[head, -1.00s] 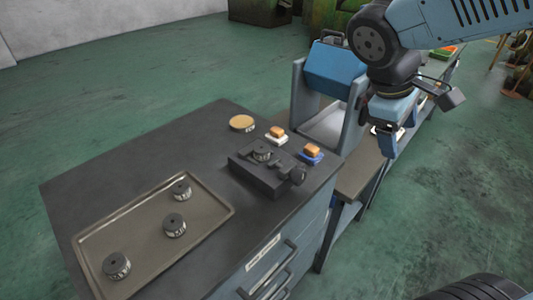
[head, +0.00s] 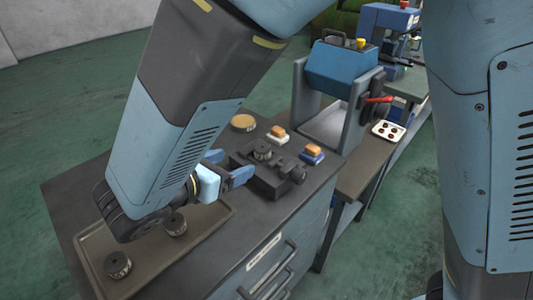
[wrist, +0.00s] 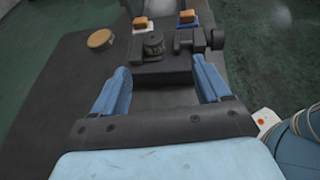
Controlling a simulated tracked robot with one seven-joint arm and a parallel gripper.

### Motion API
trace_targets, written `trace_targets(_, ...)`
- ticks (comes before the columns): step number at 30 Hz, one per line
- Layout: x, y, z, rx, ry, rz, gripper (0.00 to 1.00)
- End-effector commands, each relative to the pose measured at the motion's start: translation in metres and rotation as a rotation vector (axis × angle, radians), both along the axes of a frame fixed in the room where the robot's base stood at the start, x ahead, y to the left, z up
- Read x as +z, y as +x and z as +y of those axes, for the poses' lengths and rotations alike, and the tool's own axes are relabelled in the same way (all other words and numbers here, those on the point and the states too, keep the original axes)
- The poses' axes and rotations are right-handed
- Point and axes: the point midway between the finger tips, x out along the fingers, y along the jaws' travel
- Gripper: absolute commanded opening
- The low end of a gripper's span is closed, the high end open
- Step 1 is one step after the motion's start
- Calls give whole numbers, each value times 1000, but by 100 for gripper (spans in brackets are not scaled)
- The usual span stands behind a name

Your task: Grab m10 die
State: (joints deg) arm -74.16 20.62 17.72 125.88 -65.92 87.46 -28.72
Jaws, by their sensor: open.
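Several dark round dies with pale knurled sides are in view, and I cannot read which one is marked M10. One die (head: 262,151) sits in the dark vise (head: 272,180) on the bench; it also shows in the wrist view (wrist: 153,44). Two more, a nearer die (head: 118,264) and a farther die (head: 174,224), stand on the tray (head: 212,226). My arm covers part of the tray. My gripper (head: 231,166) is open and empty, pointing at the vise. In the wrist view the vise die lies ahead, between the lines of my fingers (wrist: 160,76).
A tan disc (head: 243,122), a white block with an orange top (head: 278,134) and a blue block with an orange top (head: 312,153) stand behind the vise. A blue machine (head: 340,72) with a red lever is beyond. The bench edge runs right of the vise.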

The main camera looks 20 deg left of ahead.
Motion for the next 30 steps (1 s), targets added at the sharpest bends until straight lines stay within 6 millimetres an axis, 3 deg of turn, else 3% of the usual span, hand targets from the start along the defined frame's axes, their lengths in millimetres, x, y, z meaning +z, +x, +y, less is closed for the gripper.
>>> trace_targets(5,-7,-7,11,55,-32,-14,76)
trace_targets(18,-30,54,-7,52,-32,-14,76)
trace_targets(30,-37,77,-14,51,-31,-14,76)
